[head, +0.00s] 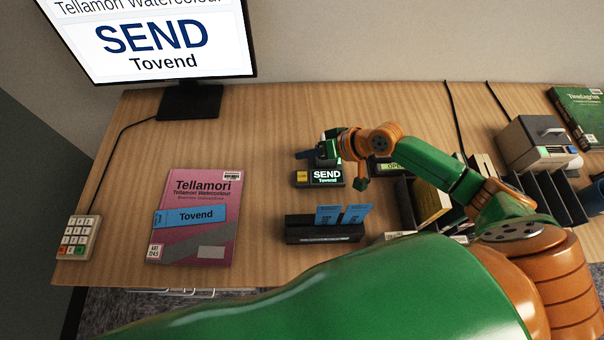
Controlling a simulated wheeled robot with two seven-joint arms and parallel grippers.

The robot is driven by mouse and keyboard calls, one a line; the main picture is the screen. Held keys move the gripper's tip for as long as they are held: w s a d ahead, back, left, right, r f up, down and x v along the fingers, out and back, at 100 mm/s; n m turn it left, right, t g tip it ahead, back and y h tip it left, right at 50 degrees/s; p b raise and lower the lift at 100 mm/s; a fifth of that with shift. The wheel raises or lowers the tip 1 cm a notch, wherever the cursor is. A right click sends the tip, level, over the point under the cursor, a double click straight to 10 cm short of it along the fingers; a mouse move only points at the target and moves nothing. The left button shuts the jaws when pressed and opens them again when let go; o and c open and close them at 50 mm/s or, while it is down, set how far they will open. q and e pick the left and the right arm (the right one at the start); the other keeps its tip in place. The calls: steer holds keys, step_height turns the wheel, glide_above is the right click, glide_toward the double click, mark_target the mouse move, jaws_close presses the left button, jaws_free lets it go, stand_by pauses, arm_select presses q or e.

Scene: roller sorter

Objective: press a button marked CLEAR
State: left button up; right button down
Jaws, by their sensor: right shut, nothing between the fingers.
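A small dark device (333,184) stands on the desk with a display reading SEND Tovend. A yellow key (302,177) is at its left end; its lettering is too small to read. No marking CLEAR is legible anywhere. My right gripper (302,154) is shut and empty, its dark fingers pointing left just behind the device in the picture. I cannot tell whether it touches anything. A keypad (78,237) with pale, red and green keys lies at the desk's left edge. My left gripper is not in view.
A monitor (150,75) reads SEND Tovend. A Tellamori book (205,190) with a blue Tovend slip (190,217) lies left of centre. A dark holder (325,232) carries blue slips. Dark dividers (550,195), a printer-like box (535,145) and a green book (580,110) crowd the right.

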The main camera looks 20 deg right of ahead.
mark_target(306, 178)
step_height(306, 178, down, 8)
steer(key=b, duration=0.8)
steer(key=shift+w+f, duration=0.1)
steer(key=shift+f, duration=0.25)
steer(key=shift+f, duration=0.1)
stand_by(1.1)
steer(key=shift+f+b, duration=0.3)
steer(key=shift+b, duration=0.05)
steer(key=shift+f+b, duration=0.4)
steer(key=shift+f, duration=0.1)
stand_by(0.5)
stand_by(0.3)
steer(key=shift+r+p, duration=0.9)
steer(key=shift+p, duration=0.05)
steer(key=shift+r, duration=0.1)
